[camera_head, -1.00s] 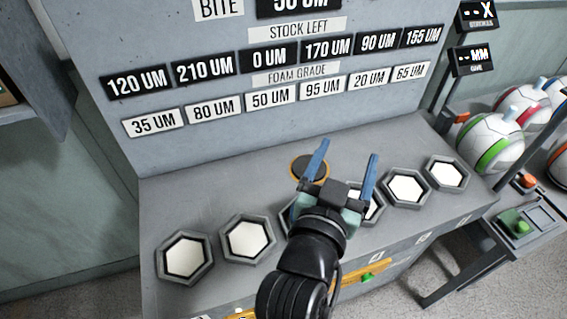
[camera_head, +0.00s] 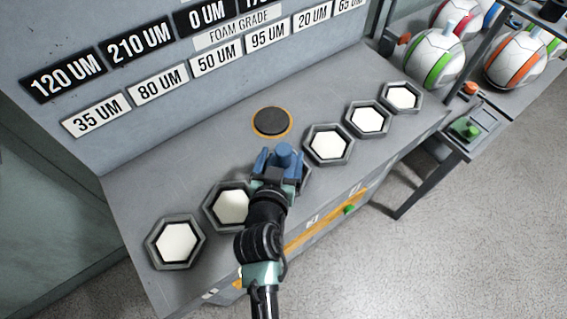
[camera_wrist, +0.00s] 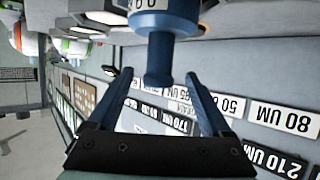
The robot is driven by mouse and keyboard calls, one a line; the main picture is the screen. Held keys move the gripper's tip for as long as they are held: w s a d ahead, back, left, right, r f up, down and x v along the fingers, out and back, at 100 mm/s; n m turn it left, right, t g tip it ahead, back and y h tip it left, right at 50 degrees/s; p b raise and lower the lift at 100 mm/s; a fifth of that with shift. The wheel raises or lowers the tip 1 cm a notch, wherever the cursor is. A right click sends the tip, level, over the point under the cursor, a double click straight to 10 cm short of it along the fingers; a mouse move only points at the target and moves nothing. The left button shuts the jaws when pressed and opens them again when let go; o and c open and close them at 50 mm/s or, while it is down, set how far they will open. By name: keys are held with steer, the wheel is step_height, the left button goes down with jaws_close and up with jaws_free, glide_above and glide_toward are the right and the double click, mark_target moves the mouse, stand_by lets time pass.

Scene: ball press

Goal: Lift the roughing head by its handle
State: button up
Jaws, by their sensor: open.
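The roughing head (camera_wrist: 175,20) is a blue round piece with a white lettered band at the top of the wrist view. Its narrower blue handle (camera_wrist: 158,60) points toward my gripper (camera_wrist: 160,80), with one finger on each side. My gripper is open, and gaps show between the handle and the fingers. In the head view my gripper (camera_head: 279,162) is over the middle of the grey bench, with a blue knob (camera_head: 284,152) showing between its fingers. My gripper hides most of the hexagonal holder there and the lower part of the head.
Several hexagonal holders with white faces, such as the left one (camera_head: 178,241), line the bench (camera_head: 140,190). A dark disc with an orange rim (camera_head: 272,122) lies behind my gripper. A panel of labels (camera_head: 130,50) rises behind. Balls (camera_head: 436,58) stand at the right.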

mark_target(285, 143)
steer(key=shift+r+p+x, duration=0.2)
steer(key=shift+p+x, duration=0.15)
steer(key=shift+x, duration=1)
steer(key=shift+r+p+x, duration=0.15)
steer(key=shift+p+x, duration=0.15)
steer(key=shift+x, duration=1)
steer(key=shift+w+d, duration=0.1)
steer(key=shift+d, duration=0.05)
steer(key=shift+c, duration=0.2)
jaws_close()
steer(key=shift+w+r, duration=0.15)
steer(key=shift+r, duration=0.15)
